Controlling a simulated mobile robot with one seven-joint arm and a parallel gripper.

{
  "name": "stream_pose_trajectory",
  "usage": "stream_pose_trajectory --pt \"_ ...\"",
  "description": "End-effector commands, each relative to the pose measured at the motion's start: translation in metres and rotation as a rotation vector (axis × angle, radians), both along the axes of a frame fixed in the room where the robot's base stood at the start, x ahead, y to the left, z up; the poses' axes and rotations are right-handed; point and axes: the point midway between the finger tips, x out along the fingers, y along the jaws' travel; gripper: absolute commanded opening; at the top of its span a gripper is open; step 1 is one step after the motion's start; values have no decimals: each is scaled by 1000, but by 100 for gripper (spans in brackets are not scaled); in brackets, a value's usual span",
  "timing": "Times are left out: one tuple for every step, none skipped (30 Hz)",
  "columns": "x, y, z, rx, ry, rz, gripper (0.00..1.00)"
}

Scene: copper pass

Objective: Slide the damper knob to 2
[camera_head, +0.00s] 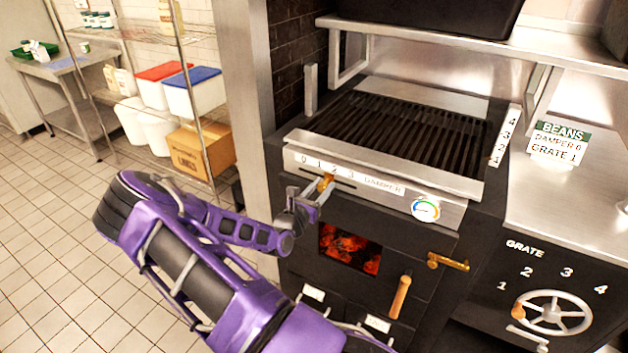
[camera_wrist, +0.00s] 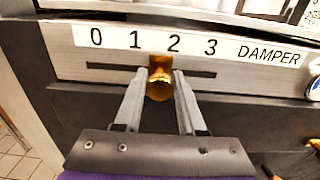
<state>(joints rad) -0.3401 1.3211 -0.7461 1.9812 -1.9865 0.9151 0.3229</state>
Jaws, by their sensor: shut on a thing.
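The brass damper knob (camera_wrist: 160,84) sits in a dark horizontal slot under a printed scale from 0 to 3 on the oven's steel front panel. In the wrist view the knob stands between 1 and 2, nearer the 2. My gripper (camera_wrist: 160,80) has one finger on each side of the knob and is shut on it. In the head view my gripper (camera_head: 322,190) reaches the panel from the lower left, and the knob (camera_head: 326,181) shows partly between the fingers, below the 1 and 2.
A round gauge (camera_head: 425,208) is on the panel right of the damper scale. Below are a glowing window (camera_head: 349,248), a wooden door handle (camera_head: 400,297) and a brass latch (camera_head: 448,262). A grate wheel (camera_head: 552,313) is at lower right. A card (camera_head: 559,142) reads BEANS, DAMPER 0, GRATE 1.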

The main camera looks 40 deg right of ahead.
Motion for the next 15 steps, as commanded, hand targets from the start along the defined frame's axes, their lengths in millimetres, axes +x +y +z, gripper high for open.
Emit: stream_pose_trajectory --pt "-4 -2 1 1 3 -3 0" --pt "-5 -2 1 1 3 -3 0" --pt "-6 -2 0 2 2 -2 0" --pt "-7 -3 0 2 2 -2 0" --pt "-8 -3 0 3 1 -1 0" --pt "-8 -3 -1 3 1 -1 0" --pt "-8 -3 -1 3 0 -1 0" --pt "-8 -3 -1 3 0 0 0" --pt "-8 -3 -1 3 0 0 0" --pt "-8 -3 -1 3 0 0 0" --pt "-8 -3 -1 3 0 0 0" --pt "-8 -3 -1 3 0 0 0" --pt "-8 -3 -1 3 0 0 0" --pt "-8 -3 -1 3 0 0 0" --pt "-8 -3 -1 3 0 0 41"
